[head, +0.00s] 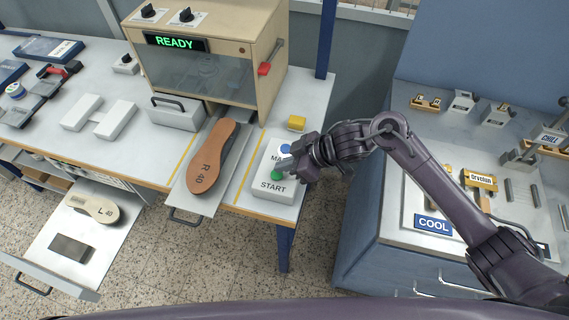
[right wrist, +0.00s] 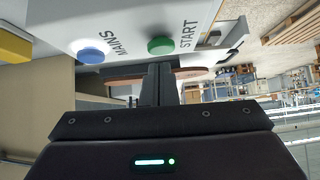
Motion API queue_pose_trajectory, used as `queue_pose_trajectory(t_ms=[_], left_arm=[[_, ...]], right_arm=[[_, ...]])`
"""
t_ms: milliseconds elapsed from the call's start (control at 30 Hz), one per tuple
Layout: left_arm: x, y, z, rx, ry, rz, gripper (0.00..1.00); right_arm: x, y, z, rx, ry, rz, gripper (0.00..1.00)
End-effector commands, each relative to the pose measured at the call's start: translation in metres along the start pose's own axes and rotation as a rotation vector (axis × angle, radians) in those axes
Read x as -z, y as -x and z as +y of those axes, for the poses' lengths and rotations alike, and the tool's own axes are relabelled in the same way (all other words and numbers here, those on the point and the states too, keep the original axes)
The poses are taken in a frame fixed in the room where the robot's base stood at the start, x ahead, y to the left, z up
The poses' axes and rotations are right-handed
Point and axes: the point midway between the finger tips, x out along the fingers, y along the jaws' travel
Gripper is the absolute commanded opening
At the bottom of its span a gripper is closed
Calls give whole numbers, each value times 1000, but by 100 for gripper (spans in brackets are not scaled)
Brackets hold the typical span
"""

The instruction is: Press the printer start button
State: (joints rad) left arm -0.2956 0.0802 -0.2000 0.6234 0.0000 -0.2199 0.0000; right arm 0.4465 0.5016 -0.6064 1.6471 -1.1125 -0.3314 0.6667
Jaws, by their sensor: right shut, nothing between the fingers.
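The printer (head: 205,75) is a beige box with a clear front window and a lit READY display (head: 175,42). Its control box (head: 272,187) is white and stands at the table's right end. The green START button (head: 278,175) and a blue MAINS button (head: 286,149) are on its top. In the right wrist view, the green button (right wrist: 161,46) and the blue button (right wrist: 91,55) both show clear of my fingers. My right gripper (head: 284,168) is shut and empty, right by the green button; contact cannot be told. My left gripper is not in view.
A brown sole marked R 40 (head: 212,160) lies on a pulled-out tray left of the control box. A yellow block (head: 296,122) is behind the box. An open drawer (head: 100,255) holds an L 40 piece. The blue COOL station (head: 400,240) is at right.

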Motion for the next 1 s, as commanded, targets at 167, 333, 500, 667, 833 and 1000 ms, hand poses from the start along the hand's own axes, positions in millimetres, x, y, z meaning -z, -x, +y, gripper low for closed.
queue_pose_trajectory(t_ms=[167,333,500,667,833,1000], left_arm=[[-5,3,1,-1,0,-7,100],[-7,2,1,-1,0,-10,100],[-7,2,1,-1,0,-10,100],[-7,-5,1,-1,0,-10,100],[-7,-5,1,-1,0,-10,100],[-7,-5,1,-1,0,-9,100]], right_arm=[[-8,-8,0,1,0,0,0],[-8,-9,0,0,1,1,0],[-9,-9,0,0,1,1,0],[-22,-21,0,1,-2,-2,0],[-26,-24,-1,3,-1,-7,0],[-29,-25,-3,7,-3,-12,0]])
